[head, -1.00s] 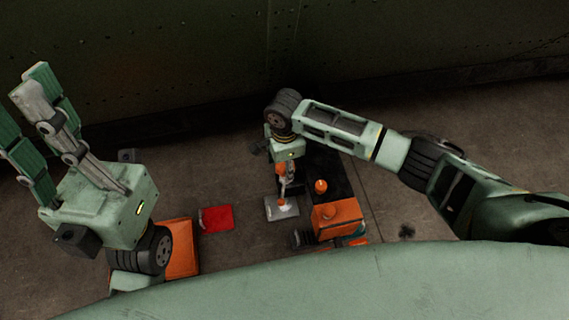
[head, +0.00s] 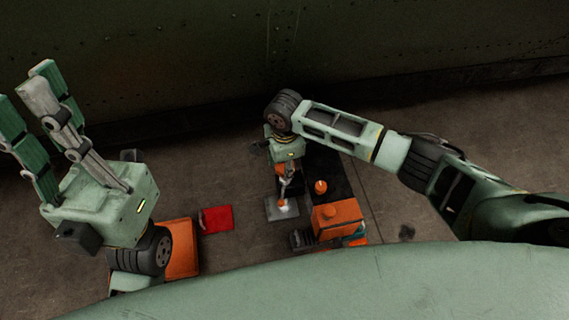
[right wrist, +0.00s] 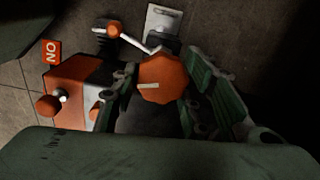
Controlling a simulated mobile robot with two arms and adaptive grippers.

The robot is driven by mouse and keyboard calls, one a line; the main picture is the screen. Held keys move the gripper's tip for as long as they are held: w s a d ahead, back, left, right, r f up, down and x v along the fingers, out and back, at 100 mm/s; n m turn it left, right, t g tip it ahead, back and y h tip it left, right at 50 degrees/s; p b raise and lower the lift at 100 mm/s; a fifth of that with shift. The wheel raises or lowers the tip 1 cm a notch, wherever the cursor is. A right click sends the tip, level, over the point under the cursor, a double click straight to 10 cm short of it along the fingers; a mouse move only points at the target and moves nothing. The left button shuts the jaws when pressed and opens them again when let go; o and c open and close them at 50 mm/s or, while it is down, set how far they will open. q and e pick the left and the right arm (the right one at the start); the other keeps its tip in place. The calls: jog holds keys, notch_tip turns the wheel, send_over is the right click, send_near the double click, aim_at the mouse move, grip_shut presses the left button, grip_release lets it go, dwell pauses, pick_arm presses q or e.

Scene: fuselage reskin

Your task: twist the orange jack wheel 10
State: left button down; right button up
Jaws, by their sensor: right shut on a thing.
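The orange jack wheel (right wrist: 162,80) is a faceted knob with a pale bar mark on its face. In the right wrist view it sits between the two green fingers of my right gripper (right wrist: 163,90), which is shut on it. In the head view my right gripper (head: 286,172) points down, and only a bit of orange shows at its fingers. A grey plate (head: 282,208) lies on the floor below it. My left gripper (head: 28,92) is raised at the left, open and empty, far from the wheel.
An orange box-shaped unit (head: 338,217) with an orange knob (head: 320,186) stands close on the right. A dark riveted wall (head: 180,60) runs behind.

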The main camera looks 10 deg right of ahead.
jog(key=shift+s+f, duration=0.1)
jog(key=shift+s, duration=0.15)
